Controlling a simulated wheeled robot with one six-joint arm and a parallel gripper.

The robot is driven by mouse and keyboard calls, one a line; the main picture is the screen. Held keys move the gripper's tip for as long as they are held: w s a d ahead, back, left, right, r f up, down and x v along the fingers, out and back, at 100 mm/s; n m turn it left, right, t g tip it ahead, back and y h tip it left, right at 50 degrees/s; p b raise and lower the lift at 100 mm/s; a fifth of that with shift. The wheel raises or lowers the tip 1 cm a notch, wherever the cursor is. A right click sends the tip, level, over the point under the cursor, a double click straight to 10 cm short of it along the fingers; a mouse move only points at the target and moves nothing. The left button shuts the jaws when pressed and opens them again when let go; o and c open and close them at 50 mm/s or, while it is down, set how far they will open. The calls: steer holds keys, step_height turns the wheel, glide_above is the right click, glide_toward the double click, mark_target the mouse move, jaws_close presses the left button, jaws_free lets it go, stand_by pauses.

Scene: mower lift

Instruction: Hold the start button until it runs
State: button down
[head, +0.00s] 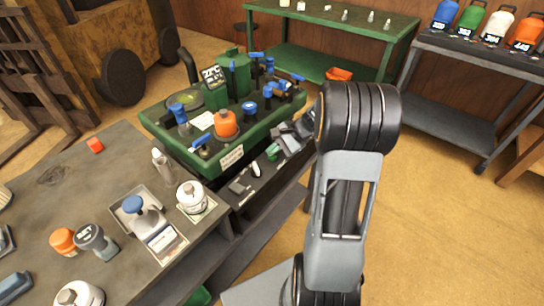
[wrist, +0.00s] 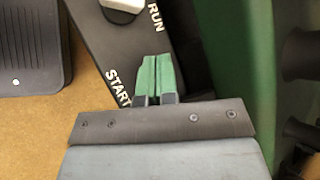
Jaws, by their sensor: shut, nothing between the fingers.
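The dark control panel (wrist: 112,40) carries the white words START and RUN. It also shows in the head view (head: 265,182), along the front of the green machine. My gripper (wrist: 157,60) is shut and empty, its two green fingertips side by side over the panel between START and RUN. In the head view the green fingertips (head: 272,151) are at the panel. The start button itself is not visible; the fingers may cover it. I cannot tell whether they touch it. A white part (wrist: 124,4) sits beside RUN, cut off by the frame edge; its state cannot be told.
The green machine (head: 180,150) with several knobs and bottles stands just behind the panel. A dark workbench (head: 130,270) with bottles and a scale is at the left. A green table (head: 350,25) and a grey shelf (head: 455,115) stand behind. Floor at the right is clear.

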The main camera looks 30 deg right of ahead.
mark_target(273, 157)
steer(key=shift+f+b, duration=0.35)
steer(key=shift+f, duration=0.2)
stand_by(0.4)
steer(key=shift+r, duration=0.2)
stand_by(0.6)
steer(key=shift+r+p, duration=0.75)
step_height(273, 157, up, 5)
steer(key=p, duration=0.4)
stand_by(0.5)
